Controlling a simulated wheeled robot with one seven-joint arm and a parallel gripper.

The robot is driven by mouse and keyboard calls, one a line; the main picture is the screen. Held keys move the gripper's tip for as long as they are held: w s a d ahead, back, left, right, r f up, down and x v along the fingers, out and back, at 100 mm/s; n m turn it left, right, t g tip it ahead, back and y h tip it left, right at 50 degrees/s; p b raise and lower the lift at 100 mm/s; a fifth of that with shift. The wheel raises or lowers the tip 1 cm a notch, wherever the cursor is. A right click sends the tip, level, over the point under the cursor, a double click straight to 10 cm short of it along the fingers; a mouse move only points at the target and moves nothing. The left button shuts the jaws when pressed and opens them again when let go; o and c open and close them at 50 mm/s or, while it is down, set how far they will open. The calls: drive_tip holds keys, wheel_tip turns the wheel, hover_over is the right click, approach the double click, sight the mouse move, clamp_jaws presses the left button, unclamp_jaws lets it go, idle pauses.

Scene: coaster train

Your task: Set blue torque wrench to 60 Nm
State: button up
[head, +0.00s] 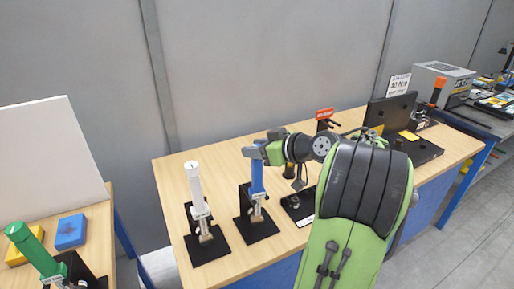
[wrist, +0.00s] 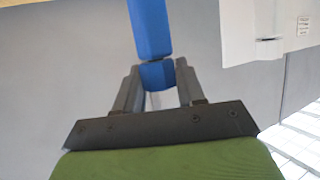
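The blue torque wrench (head: 257,180) stands upright in a black stand on the wooden bench, in the middle of the head view. My gripper (head: 262,152) is at the top of its handle, reaching in from the right. In the wrist view the blue handle (wrist: 150,28) runs down between the two grey fingers of my gripper (wrist: 158,78). The fingers sit on either side of a short blue section below a seam, and appear to touch it. The scale and its setting cannot be read.
A white wrench (head: 195,190) stands in its own black stand to the left. A green wrench (head: 35,250) and blue and yellow boxes are on another table at far left. A black device (head: 300,205) and a laptop (head: 390,112) lie to the right on the wooden bench (head: 175,180).

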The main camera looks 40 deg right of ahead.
drive_tip(key=shift+c, duration=0.7)
drive_tip(key=m+h+b, duration=0.1)
drive_tip(key=b, duration=0.1)
drive_tip(key=shift+f+h+b, duration=0.2)
drive_tip(key=shift+h+b, duration=0.2)
drive_tip(key=shift+a+m+h+b, duration=0.15)
drive_tip(key=shift+m+h+b, duration=0.15)
drive_tip(key=shift+m+h, duration=0.15)
drive_tip(key=shift+r+m, duration=0.15)
drive_tip(key=shift+m, duration=0.2)
drive_tip(key=o, duration=1)
drive_tip(key=shift+c, duration=0.2)
